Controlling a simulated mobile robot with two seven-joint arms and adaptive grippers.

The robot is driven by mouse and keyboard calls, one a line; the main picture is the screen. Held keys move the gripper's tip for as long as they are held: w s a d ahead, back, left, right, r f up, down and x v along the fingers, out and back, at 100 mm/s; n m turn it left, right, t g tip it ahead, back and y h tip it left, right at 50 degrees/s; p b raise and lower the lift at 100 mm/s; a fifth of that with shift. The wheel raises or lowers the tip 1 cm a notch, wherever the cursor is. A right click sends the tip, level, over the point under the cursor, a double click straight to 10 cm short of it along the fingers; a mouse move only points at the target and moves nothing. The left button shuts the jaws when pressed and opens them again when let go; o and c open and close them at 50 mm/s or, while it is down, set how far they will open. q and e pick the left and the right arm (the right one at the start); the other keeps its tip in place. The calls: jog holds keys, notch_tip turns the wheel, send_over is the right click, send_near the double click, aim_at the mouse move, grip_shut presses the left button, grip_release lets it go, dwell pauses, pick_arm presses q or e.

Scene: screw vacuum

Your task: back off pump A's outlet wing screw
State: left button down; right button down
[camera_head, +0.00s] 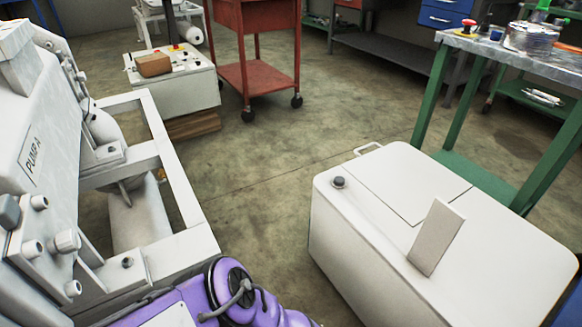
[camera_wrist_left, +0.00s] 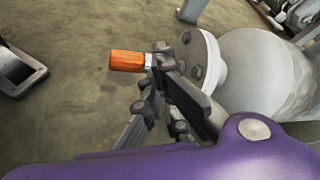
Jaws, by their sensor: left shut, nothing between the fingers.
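Pump A (camera_head: 62,135), a pale grey housing with a "PUMP A" label, stands at the left of the head view. In the left wrist view an orange grip with a metal collar (camera_wrist_left: 127,61), which looks like the outlet wing screw, points left beside a round pale flange (camera_wrist_left: 203,60) with dark bolts. My left gripper (camera_wrist_left: 160,72) is shut and empty. Its dark fingers overlap the collar end of the orange grip in the picture; I cannot tell whether they touch. The gripper itself is hidden in the head view. My right gripper is out of view.
A pale frame (camera_head: 178,180) surrounds the pump's lower part. A large white cabinet (camera_head: 345,235) stands at right, with a green-legged bench (camera_head: 432,95) behind it. A red cart (camera_head: 228,45) and a white box (camera_head: 190,92) stand farther back. The floor between is clear.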

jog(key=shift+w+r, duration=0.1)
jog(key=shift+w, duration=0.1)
pick_arm(q)
jog(key=shift+f+b, duration=0.25)
jog(key=shift+b, duration=0.05)
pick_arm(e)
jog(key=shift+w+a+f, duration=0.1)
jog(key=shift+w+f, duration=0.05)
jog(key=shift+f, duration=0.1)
pick_arm(q)
jog(key=shift+f+b, duration=0.35)
jog(key=shift+b, duration=0.1)
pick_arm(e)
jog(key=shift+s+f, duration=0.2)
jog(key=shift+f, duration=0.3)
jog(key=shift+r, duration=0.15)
pick_arm(q)
jog(key=s+b, duration=0.1)
jog(key=b, duration=0.1)
jog(key=shift+d+f+b, duration=0.3)
jog(key=shift+d+b, duration=0.05)
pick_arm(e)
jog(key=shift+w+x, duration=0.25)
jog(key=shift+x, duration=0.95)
pick_arm(q)
jog(key=shift+s+d+f+b, duration=0.1)
jog(key=shift+b, duration=0.45)
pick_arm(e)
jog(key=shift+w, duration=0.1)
